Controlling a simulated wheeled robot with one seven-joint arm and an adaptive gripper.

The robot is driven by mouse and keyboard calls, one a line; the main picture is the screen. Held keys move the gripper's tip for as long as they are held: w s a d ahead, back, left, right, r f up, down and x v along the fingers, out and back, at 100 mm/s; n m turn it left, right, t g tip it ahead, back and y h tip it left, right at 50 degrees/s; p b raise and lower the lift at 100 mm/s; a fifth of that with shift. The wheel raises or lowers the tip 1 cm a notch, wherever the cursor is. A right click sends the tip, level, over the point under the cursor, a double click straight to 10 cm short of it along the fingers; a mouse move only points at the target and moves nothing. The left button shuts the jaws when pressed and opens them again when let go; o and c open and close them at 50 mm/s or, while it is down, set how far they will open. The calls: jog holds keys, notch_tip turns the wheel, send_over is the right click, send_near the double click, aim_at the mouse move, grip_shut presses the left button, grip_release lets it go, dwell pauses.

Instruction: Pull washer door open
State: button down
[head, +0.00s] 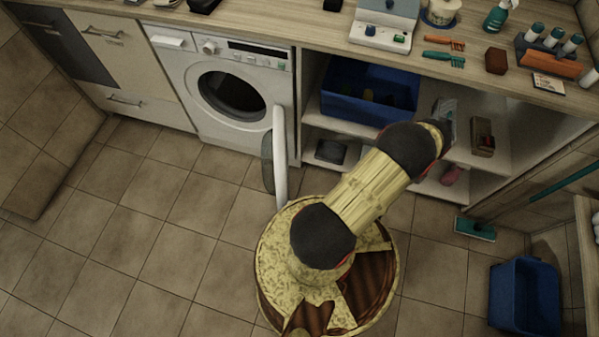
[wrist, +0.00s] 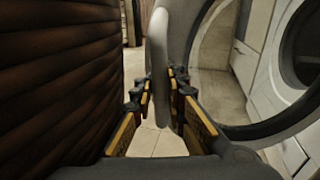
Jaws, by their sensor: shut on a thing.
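The white washer (head: 232,85) stands under the counter, with its round dark drum opening (head: 232,97) uncovered. The washer door (head: 280,150) stands swung out from the front, seen nearly edge-on in the head view, with its dark ring toward the left. In the wrist view, my gripper (wrist: 161,90) has its yellow and black fingers on both sides of the pale door edge (wrist: 160,50), shut on it. The washer front and opening (wrist: 305,50) are at the right of the wrist view. My gripper does not show clearly in the head view.
Open shelves with a blue bin (head: 345,92) stand right of the washer. A blue basket (head: 524,297) and a teal brush (head: 474,229) are on the floor at the right. The tiled floor (head: 160,230) in front and left of the washer is clear.

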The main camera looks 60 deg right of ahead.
jog(key=shift+a, duration=0.1)
jog(key=c, duration=1.8)
grip_release()
jog(key=shift+s, duration=0.1)
jog(key=v, duration=1.2)
